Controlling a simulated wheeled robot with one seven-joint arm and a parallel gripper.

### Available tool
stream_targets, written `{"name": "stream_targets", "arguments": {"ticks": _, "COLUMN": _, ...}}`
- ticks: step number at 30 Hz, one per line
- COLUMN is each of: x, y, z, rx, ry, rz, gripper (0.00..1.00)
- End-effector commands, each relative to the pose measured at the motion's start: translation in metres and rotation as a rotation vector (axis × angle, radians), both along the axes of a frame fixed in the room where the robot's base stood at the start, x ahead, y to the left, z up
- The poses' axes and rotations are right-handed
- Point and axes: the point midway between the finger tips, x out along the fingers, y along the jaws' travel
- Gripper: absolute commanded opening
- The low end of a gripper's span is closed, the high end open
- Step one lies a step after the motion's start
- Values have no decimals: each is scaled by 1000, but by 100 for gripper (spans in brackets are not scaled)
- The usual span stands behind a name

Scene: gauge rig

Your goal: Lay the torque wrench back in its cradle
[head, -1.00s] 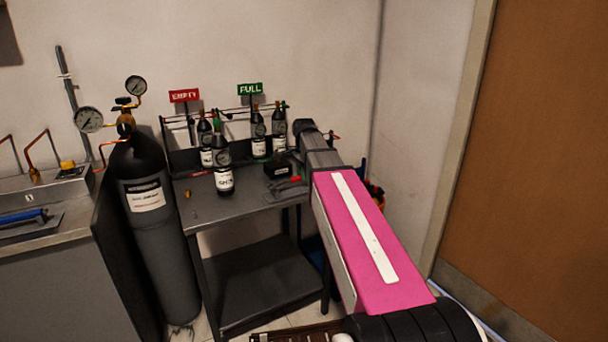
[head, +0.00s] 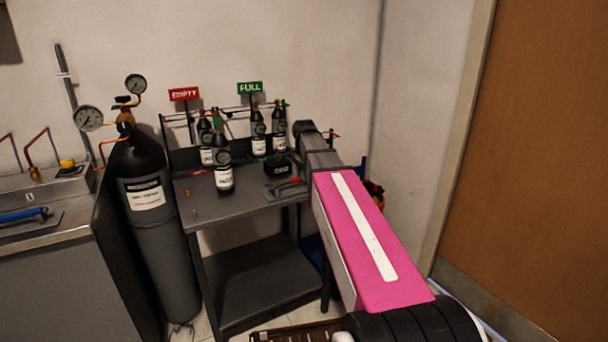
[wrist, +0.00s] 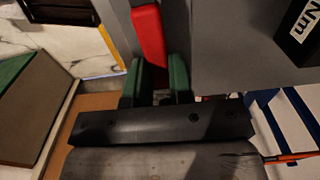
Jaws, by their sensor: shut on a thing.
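A red handle (wrist: 149,35), which looks like the torque wrench's grip, lies between the green fingers of my gripper (wrist: 158,78) in the wrist view. My gripper is shut on it. In the head view the torque wrench (head: 290,183) shows as a small red piece at the right end of the dark table, just left of my arm. My fingers are hidden there behind the arm. I cannot make out the cradle for certain, nor whether the wrench touches the tabletop.
A black box marked Nm (wrist: 303,30) stands close right of the wrench. Several small bottles (head: 224,178) stand on the dark table (head: 235,204), left of it. A tall black cylinder (head: 160,230) with gauges is further left. A brown door (head: 540,150) is at right.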

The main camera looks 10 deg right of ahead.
Motion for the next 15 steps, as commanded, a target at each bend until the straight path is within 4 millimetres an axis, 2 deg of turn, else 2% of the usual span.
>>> {"name": "stream_targets", "arguments": {"ticks": 15, "x": 0, "y": 0, "z": -5, "rx": 0, "ry": 0, "rz": 0, "gripper": 0}}
